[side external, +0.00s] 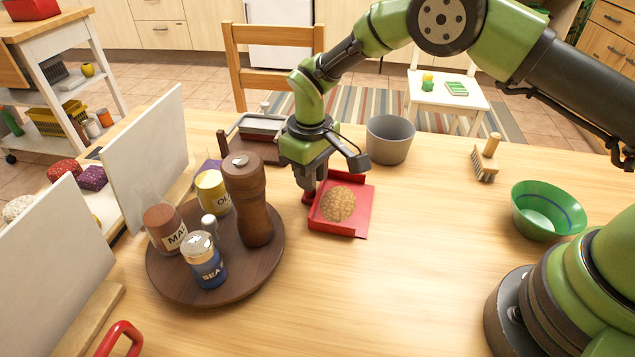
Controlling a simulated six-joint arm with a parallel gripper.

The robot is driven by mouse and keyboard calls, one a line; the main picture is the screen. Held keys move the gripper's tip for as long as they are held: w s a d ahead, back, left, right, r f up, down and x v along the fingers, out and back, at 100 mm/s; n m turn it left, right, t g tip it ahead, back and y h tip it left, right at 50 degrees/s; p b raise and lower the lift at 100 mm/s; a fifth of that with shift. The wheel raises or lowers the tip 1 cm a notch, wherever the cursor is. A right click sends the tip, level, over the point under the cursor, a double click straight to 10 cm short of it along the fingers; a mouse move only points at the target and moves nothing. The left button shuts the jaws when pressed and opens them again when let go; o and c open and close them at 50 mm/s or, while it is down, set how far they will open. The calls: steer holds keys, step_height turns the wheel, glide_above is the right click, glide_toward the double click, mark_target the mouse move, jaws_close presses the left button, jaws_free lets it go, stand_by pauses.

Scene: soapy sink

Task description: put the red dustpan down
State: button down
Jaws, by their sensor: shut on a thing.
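The red dustpan (358,222) is on or just above the wooden table, near the middle of the side external view. A round brown crumbly heap (339,204) lies in its pan. My gripper (308,192) points down at the dustpan's left side and is shut on its handle. The fingertips and most of the handle are partly hidden by the gripper and the pan. I cannot tell whether the pan's underside touches the table.
A round dark tray (165,284) with jars and a tall brown mill (247,200) stands close on the left. A grey bucket (390,139) stands behind. A brush (486,158) and a green bowl (548,210) are to the right. The table in front is clear.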

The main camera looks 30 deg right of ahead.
mark_target(320, 190)
step_height(320, 190, up, 10)
steer(key=f, duration=0.6)
steer(key=s+d+f, duration=0.1)
steer(key=f, duration=0.3)
steer(key=shift+f, duration=0.1)
steer(key=c, duration=1)
jaws_free()
step_height(320, 190, up, 12)
steer(key=shift+r, duration=0.25)
